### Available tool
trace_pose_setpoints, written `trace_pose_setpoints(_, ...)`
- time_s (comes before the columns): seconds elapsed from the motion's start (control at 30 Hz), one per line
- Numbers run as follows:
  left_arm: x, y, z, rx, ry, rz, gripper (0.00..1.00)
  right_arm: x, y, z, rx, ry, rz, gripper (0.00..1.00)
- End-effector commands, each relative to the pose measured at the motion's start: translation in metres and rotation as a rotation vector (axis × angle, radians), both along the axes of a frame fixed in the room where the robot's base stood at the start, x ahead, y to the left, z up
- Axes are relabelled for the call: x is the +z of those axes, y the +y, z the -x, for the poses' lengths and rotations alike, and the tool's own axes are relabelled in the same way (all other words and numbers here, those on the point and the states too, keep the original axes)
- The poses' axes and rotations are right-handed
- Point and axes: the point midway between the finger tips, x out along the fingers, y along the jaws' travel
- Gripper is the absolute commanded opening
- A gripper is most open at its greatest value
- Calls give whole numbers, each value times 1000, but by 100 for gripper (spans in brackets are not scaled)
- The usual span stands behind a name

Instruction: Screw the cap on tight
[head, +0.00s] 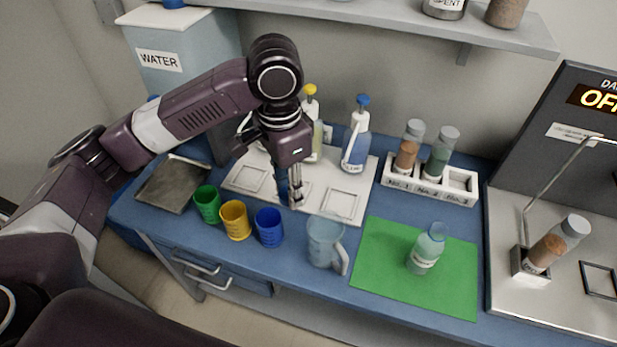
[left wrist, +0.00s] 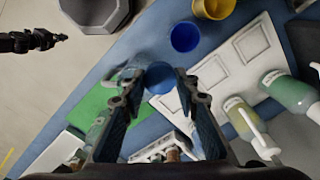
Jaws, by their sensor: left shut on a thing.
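My left gripper (head: 291,200) points down over the middle of the white tray in the head view. In the left wrist view its fingertips (left wrist: 163,84) are shut on a round blue cap (left wrist: 160,77). In the head view the fingers mostly hide the cap. A clear bottle (head: 424,252) with a white label stands upright on the green mat (head: 378,268), well to the right of this gripper. Its top looks pale blue and see-through, and I see no solid cap on it. A dark shape at the left of the wrist view looks like my right gripper (left wrist: 45,39); its fingers are unclear.
A white tray (head: 348,187) holds pump bottles along its back. Green (head: 207,204), yellow (head: 235,221) and blue (head: 269,228) cups and a clear jug (head: 322,242) line the front. A vial rack (head: 430,188) stands behind the mat. A grey machine (head: 545,160) is at right.

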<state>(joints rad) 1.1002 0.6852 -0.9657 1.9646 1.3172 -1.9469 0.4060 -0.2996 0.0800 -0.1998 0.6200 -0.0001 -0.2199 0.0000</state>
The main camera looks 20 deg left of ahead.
Motion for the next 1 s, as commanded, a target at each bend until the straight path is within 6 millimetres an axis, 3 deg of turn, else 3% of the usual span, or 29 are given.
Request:
trace_pose_setpoints(0.2, 2, 12, 39, 347, 7, 2, 21, 0, 0, 0, 0, 0, 0, 0)
trace_pose_setpoints(0.43, 2, 20, 70, 615, 19, -2, 21, 0, 0, 0, 0, 0, 0, 0)
trace_pose_setpoints(0.87, 2, 23, 80, 711, 23, -5, 21, 0, 0, 0, 0, 1, -1, 0)
trace_pose_setpoints(1.0, 2, 23, 80, 710, 23, -5, 21, 0, 0, 1, 0, 1, -1, 12)
